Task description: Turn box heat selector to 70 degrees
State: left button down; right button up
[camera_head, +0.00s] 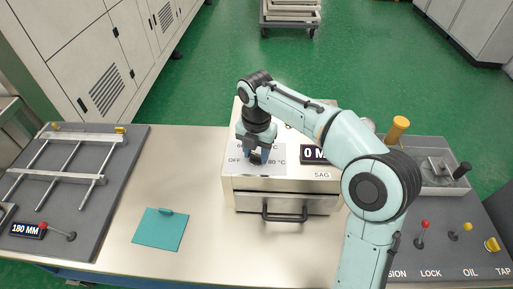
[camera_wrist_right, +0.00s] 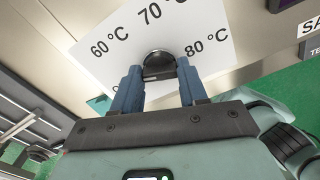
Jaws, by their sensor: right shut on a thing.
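The heat selector is a round black knob (camera_wrist_right: 158,60) on a white dial plate (camera_wrist_right: 95,47) marked 60 °C, 70 °C and 80 °C. I cannot tell which mark the knob points to. My left gripper is not in view.
A drawer with a black handle (camera_head: 284,214) is below the dial. A display (camera_head: 314,154) reading 0 MM is partly behind my right arm. A teal plate (camera_head: 160,229) lies on the table to the left. Levers labelled LOCK and OIL stand at the right.

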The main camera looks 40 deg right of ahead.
jog(key=m+p, duration=0.1)
jog(key=m, duration=0.3)
jog(key=shift+r+m+p, duration=0.1)
jog(key=shift+m+p, duration=0.2)
jog(key=shift+p, duration=0.1)
jog(key=m+p, duration=0.1)
jog(key=m, duration=0.4)
jog(key=shift+m, duration=0.3)
jog(key=m+p, duration=0.1)
jog(key=m, duration=0.3)
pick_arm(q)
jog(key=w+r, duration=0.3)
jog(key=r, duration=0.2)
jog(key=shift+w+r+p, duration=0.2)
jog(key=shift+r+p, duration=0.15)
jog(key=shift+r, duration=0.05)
pick_arm(e)
jog(key=m, duration=0.5)
jog(key=shift+m, duration=0.4)
jog(key=o, duration=1.1)
jog(key=shift+c, duration=0.2)
